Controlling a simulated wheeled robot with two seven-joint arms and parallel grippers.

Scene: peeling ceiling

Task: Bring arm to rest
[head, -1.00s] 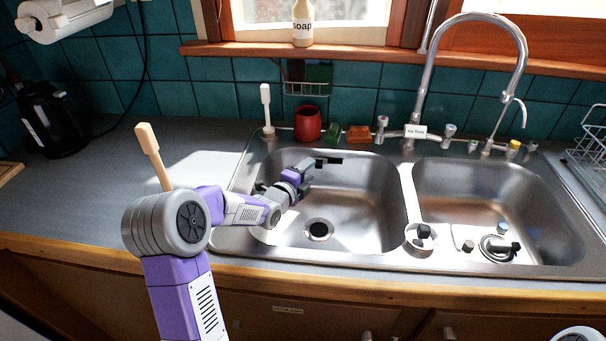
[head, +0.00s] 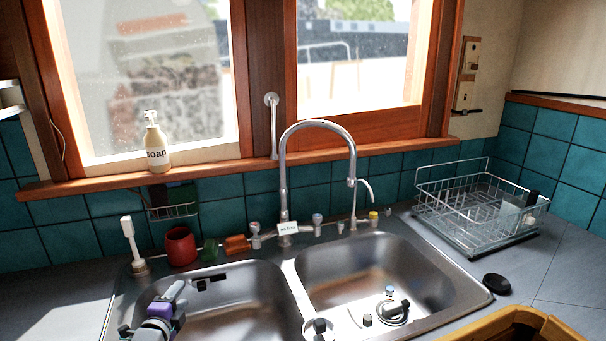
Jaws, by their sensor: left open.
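My left gripper (head: 170,296) shows at the lower left of the head view, over the left sink basin (head: 240,312). It is open, and I see nothing between its fingers. A small dark object (head: 208,283) shows at the basin's back wall, just right of the fingers; I cannot tell whether they touch. The rest of my left arm is cut off by the bottom edge. My right gripper is not in view.
The tall faucet (head: 284,190) rises behind the sink. A red cup (head: 180,246), a white brush (head: 130,245) and an orange block (head: 237,245) line the back rim. A wire dish rack (head: 480,205) stands right. A yellow container (head: 515,325) is at the lower right. The right basin (head: 365,262) holds small parts near its front.

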